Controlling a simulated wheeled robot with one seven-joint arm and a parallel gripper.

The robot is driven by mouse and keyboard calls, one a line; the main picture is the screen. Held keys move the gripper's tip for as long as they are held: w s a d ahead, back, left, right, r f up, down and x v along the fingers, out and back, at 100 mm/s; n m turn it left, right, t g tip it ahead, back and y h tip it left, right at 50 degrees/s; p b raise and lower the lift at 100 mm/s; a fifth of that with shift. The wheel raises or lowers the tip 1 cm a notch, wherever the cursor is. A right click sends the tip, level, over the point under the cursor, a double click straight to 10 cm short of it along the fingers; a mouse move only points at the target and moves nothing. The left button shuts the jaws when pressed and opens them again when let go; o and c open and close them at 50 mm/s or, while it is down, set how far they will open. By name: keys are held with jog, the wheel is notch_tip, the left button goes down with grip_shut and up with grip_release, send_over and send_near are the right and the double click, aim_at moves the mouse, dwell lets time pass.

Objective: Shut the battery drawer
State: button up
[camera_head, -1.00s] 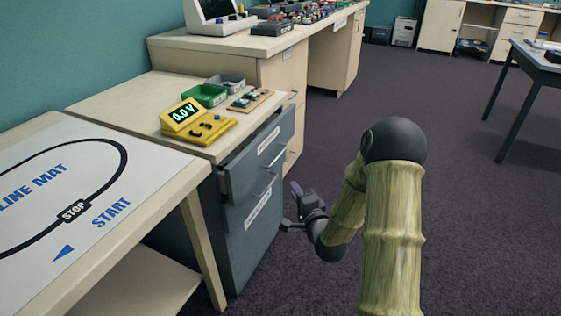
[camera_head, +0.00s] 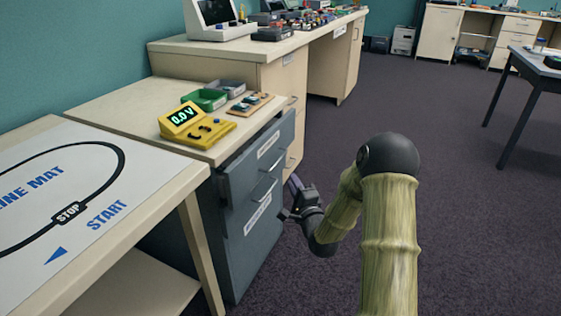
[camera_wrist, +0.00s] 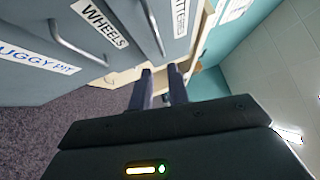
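The battery drawer (camera_head: 264,153) is the top drawer of a blue-grey cabinet under the counter. Its front stands out past the counter edge, with a dark gap behind it. In the wrist view its label (camera_wrist: 181,16) is cut off, with only "TTER" readable. Below it is the drawer labelled WHEELS (camera_wrist: 99,22). My gripper (camera_head: 290,199) is beside the cabinet's front, low and to the right of the drawers. In the wrist view its two fingers (camera_wrist: 163,88) are apart, with nothing between them. I cannot tell whether it touches the cabinet.
A yellow meter (camera_head: 196,127), a green tray (camera_head: 206,101) and small parts stand on the counter above the drawers. A table with a line mat (camera_head: 95,215) is at the left. A longer bench (camera_head: 215,50) stands behind. The carpet (camera_head: 470,220) at right is clear.

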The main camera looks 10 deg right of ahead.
aim_at(280, 158)
jog(key=b+x, duration=0.3)
jog(key=x, duration=0.9)
jog(key=shift+w, duration=0.3)
grip_shut()
